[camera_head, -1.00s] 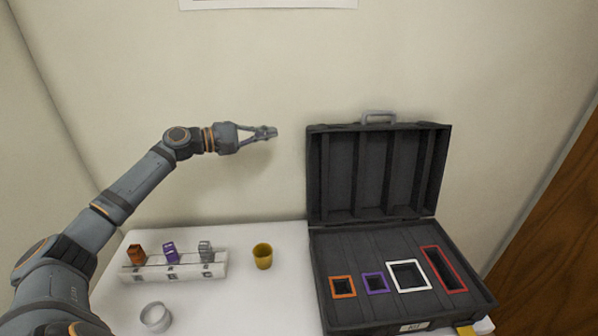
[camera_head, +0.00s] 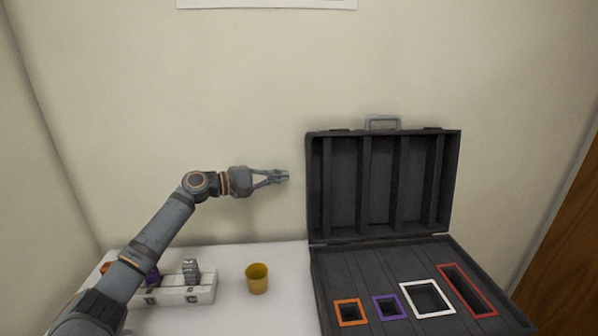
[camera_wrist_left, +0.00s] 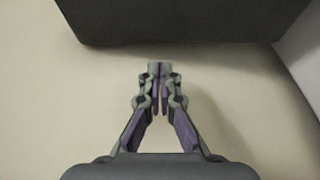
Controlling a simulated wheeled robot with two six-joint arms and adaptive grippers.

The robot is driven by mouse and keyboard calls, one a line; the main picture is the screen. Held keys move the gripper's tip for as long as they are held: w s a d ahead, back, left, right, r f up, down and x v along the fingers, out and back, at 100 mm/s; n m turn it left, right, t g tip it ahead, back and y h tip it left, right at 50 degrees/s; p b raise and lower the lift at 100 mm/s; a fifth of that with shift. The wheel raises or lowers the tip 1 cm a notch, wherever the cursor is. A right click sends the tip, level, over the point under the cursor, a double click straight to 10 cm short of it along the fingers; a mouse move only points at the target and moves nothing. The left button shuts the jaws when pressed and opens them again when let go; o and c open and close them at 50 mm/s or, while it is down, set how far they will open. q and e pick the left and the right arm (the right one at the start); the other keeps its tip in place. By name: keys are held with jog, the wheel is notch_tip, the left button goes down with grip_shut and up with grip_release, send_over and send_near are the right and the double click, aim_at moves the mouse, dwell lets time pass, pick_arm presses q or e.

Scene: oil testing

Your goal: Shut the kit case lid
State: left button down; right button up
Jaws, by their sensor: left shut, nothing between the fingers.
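The dark kit case stands open on the table at the right in the head view. Its lid (camera_head: 340,187) is raised upright at the back, with a grey handle (camera_head: 383,122) on its top edge. Its base (camera_head: 375,258) lies flat and holds orange, purple, white and red framed slots. My left gripper (camera_head: 284,176) is shut and empty, just left of the lid and apart from it. In the left wrist view the gripper (camera_wrist_left: 160,72) points toward a dark panel (camera_wrist_left: 180,22), which seems to be the lid. My right gripper is not in view.
A yellow cup (camera_head: 257,280) stands on the white table (camera_head: 285,262) left of the case. A white rack (camera_head: 200,290) with small coloured items is partly hidden behind my left arm. The wall is close behind the case.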

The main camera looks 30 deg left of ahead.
pick_arm(q)
jog(key=p+x, duration=0.1)
jog(key=x, duration=0.5)
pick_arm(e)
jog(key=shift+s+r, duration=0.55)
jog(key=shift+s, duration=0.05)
pick_arm(q)
jog(key=shift+d, duration=0.15)
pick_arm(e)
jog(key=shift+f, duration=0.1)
